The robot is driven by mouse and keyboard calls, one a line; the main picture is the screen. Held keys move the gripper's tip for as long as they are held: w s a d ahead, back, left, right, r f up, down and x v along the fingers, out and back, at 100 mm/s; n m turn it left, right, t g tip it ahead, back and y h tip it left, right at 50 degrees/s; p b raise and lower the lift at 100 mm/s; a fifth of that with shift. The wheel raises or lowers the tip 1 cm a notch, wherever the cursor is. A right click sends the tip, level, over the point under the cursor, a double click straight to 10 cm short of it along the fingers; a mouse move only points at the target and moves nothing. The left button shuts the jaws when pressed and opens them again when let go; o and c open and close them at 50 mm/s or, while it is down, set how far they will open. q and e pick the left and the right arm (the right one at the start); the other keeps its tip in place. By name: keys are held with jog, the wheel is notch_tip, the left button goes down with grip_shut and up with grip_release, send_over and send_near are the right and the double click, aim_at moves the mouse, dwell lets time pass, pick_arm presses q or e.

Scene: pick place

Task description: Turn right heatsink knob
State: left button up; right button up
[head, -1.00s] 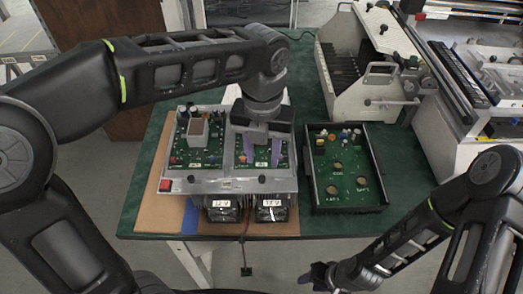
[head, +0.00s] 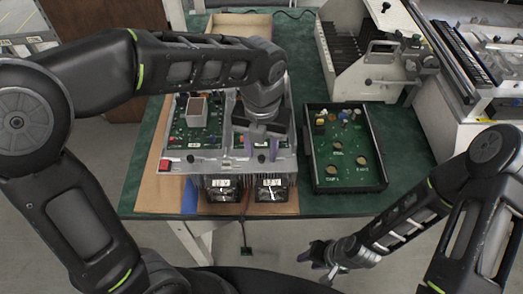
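The test fixture is a grey metal frame (head: 225,165) with green circuit boards, standing near the table's front edge. The right heatsink knob (head: 261,158) is a small dark knob on its front rim. My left gripper (head: 260,151) points down over the fixture's right half. The left knob (head: 191,158) sits further left on the same rim.
Two fans (head: 271,188) hang below the fixture's front. A red switch (head: 165,165) is at its left corner. A black tray with a green board (head: 343,160) stands close on the right. A white machine (head: 375,70) is behind it. Green table (head: 400,150) is bare at right.

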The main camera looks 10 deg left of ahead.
pick_arm(q)
jog(key=shift+f, duration=0.55)
jog(key=shift+c, duration=0.4)
grip_shut()
